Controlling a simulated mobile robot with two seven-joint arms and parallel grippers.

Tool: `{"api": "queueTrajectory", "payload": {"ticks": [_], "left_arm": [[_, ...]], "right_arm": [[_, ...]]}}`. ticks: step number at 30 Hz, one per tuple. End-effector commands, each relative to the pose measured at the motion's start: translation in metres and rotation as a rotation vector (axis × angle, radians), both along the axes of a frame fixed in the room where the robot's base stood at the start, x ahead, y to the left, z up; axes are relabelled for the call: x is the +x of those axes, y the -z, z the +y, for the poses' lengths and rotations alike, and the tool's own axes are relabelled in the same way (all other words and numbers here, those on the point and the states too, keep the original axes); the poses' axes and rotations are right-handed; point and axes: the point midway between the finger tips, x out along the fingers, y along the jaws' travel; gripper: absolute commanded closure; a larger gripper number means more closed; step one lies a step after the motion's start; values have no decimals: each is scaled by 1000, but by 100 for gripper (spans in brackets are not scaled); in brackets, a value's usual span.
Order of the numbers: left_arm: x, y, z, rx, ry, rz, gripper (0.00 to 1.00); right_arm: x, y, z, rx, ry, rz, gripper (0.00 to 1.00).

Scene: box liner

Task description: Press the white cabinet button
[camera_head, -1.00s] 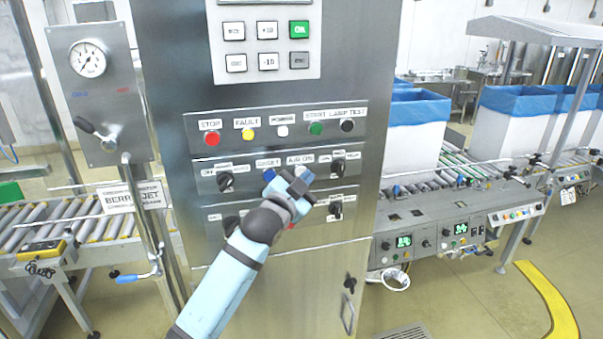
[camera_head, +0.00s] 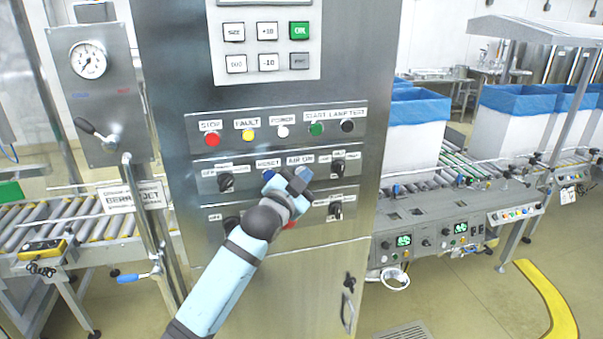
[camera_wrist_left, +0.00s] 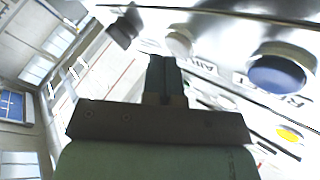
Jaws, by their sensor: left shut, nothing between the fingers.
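A white button under the AIR ON label shows in the left wrist view (camera_wrist_left: 180,43). In the head view my left gripper (camera_head: 299,181) is in front of the cabinet's middle panel and mostly hides that button. In the left wrist view my left gripper's fingers (camera_wrist_left: 165,72) are shut and empty, with the tips close to the white button; I cannot tell whether they touch it. A second white button (camera_head: 282,131) sits under the POWER label on the upper panel. The steel cabinet (camera_head: 345,75) stands upright. My right gripper is not in view.
A blue RESET button (camera_wrist_left: 280,75) is beside the white one. Dark selector switches (camera_head: 226,182) flank the row. Red (camera_head: 212,139), yellow (camera_head: 248,135), green (camera_head: 316,129) and black (camera_head: 347,126) buttons sit above. Roller conveyors stand on both sides.

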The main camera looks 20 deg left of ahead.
Motion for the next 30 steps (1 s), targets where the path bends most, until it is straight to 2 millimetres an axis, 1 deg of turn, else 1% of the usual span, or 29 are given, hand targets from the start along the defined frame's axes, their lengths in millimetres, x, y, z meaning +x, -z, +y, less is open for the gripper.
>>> {"api": "queueTrajectory", "payload": {"ticks": [22, 30], "left_arm": [[5, 0, 4, 1, 0, 0, 100], [-2, -1, -1, -1, 1, 1, 100]], "right_arm": [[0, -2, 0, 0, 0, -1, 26], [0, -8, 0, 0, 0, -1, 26]]}}
